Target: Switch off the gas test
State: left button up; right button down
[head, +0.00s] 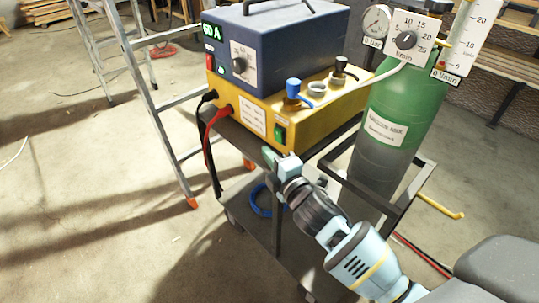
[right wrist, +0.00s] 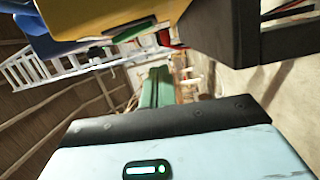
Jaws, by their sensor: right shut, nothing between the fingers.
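The yellow unit (head: 318,112) sits on the cart under a dark blue power unit (head: 285,40). A green rocker switch (head: 280,134) is on the yellow unit's front, right of a white label (head: 252,121) whose print is too small to read. Which way the rocker is tipped is unclear. My right gripper (head: 269,156) is shut and empty, its green fingertips just below the rocker, apparently apart from it. In the right wrist view the shut green fingers (right wrist: 156,88) point ahead, with the yellow unit (right wrist: 85,20) above them. My left gripper is out of view.
A green gas bottle (head: 405,105) with a gauge (head: 376,21) and flow dial (head: 406,40) stands on the cart's right. Red and black cables (head: 214,127) hang at the left. A stepladder (head: 160,110) stands left. A blue hose (head: 262,200) lies on the lower shelf.

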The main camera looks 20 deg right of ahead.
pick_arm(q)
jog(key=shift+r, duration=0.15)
pick_arm(e)
jog(key=s, duration=1)
jog(key=shift+d+f, duration=0.2)
jog(key=shift+d, duration=0.25)
